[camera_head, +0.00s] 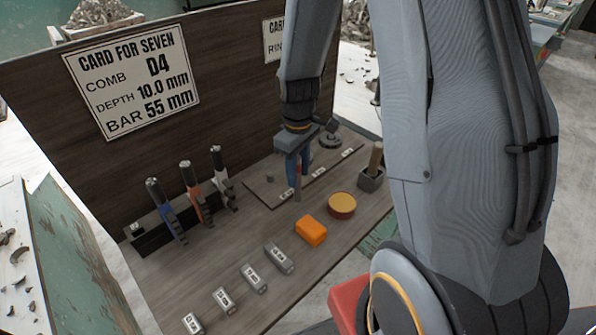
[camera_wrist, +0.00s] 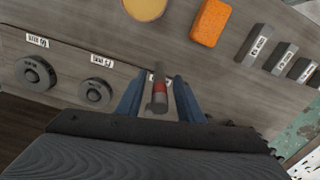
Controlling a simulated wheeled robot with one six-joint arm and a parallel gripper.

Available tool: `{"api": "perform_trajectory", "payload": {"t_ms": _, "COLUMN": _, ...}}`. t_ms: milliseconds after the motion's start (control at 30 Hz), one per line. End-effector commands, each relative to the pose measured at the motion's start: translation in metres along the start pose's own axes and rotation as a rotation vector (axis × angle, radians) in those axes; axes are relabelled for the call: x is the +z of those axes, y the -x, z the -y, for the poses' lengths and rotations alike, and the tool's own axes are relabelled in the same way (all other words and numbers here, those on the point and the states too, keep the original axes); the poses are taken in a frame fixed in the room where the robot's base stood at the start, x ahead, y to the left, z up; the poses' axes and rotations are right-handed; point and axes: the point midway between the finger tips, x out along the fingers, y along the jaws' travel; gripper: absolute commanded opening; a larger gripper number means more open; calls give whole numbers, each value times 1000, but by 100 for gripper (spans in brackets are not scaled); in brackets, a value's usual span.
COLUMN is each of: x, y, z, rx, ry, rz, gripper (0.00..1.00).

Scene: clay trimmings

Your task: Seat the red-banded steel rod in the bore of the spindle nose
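My gripper (camera_wrist: 160,80) points down over the wooden bench, with its blue fingers apart. The gripper (camera_head: 298,178) also shows in the head view, low over the front label of a thin board. The rod there is small and partly covered by the fingers. Two dark round pieces with raised centres, one to the left (camera_wrist: 35,72) and one nearer (camera_wrist: 95,92), sit beside labels. I cannot tell which part is the spindle nose.
An orange block (camera_head: 311,230), a round tan-topped tin (camera_head: 342,205) and several labelled grey blocks (camera_head: 253,278) lie on the bench front. A rack holds a blue-handled tool (camera_head: 166,211) and others. A grey holder (camera_head: 372,180) stands right. A card panel (camera_head: 133,78) rises behind.

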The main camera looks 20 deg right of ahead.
Motion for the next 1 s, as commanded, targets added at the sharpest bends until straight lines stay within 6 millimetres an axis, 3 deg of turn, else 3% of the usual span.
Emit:
{"api": "perform_trajectory", "payload": {"t_ms": 267, "x": -2, "y": 26, "z": -1, "rx": 3, "ry": 0, "rz": -4, "gripper": 34}}
{"api": "perform_trajectory", "payload": {"t_ms": 700, "x": -1, "y": 101, "z": -1, "rx": 2, "ry": 0, "rz": -3, "gripper": 34}}
{"api": "perform_trajectory", "payload": {"t_ms": 900, "x": 0, "y": 119, "z": 0, "rx": 1, "ry": -1, "rz": -1, "gripper": 34}}
{"api": "perform_trajectory", "payload": {"t_ms": 1000, "x": 5, "y": 119, "z": 6, "rx": 4, "ry": -38, "rz": -6, "gripper": 34}}
